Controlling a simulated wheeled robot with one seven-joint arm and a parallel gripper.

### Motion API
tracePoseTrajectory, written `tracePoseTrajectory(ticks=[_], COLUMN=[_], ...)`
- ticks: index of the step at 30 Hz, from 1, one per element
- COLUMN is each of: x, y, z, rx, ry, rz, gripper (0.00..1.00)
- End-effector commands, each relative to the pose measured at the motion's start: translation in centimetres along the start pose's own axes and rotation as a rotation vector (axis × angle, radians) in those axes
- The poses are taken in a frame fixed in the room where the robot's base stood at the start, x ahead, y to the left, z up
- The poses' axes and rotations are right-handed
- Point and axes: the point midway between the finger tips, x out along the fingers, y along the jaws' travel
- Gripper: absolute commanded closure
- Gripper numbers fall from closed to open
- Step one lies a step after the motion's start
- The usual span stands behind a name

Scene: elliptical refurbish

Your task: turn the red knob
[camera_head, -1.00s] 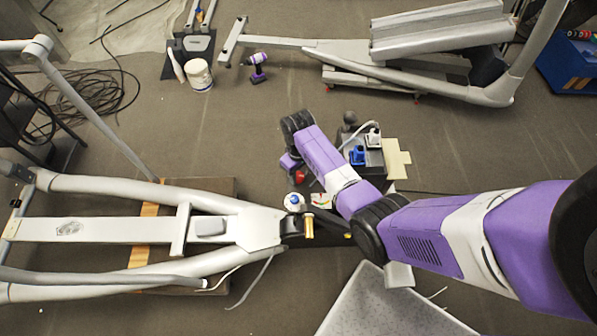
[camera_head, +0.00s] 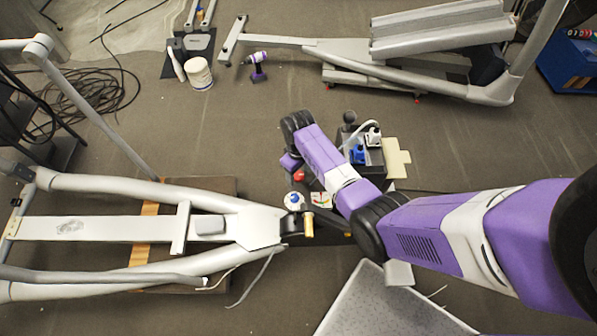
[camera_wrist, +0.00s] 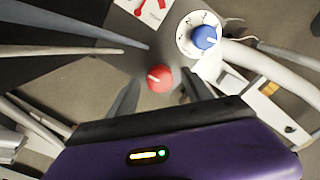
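The red knob (camera_wrist: 159,78) is round with a pale mark on its face, in the middle of the wrist view. It also shows in the head view as a small red spot (camera_head: 299,175) just below my purple wrist. My gripper (camera_wrist: 158,88) is open, with one dark finger on each side of the red knob. The knob lies between the fingertips. Gaps seem to show on both sides, but I cannot tell whether either finger touches it. In the head view the fingers are hidden by my arm.
A blue knob on a white numbered dial (camera_wrist: 204,37) is close to the red knob, at its upper right. A red-and-white gauge (camera_wrist: 146,10) is above it. Grey exercise-machine frames (camera_head: 210,228) are at left. A dark box with small items (camera_head: 372,160) stands right of my wrist.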

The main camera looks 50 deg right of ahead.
Motion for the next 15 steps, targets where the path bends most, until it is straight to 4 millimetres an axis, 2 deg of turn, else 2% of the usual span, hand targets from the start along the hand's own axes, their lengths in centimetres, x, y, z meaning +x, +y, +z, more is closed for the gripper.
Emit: tracePoseTrajectory(ticks=[8,15], x=[-0.7,-4.1], y=[0.0,0.0], z=[-0.1,-0.1], rx=[0.0,0.0], ry=[0.002,0.003], rz=[0.001,0.001], gripper=[0.41,0.41])
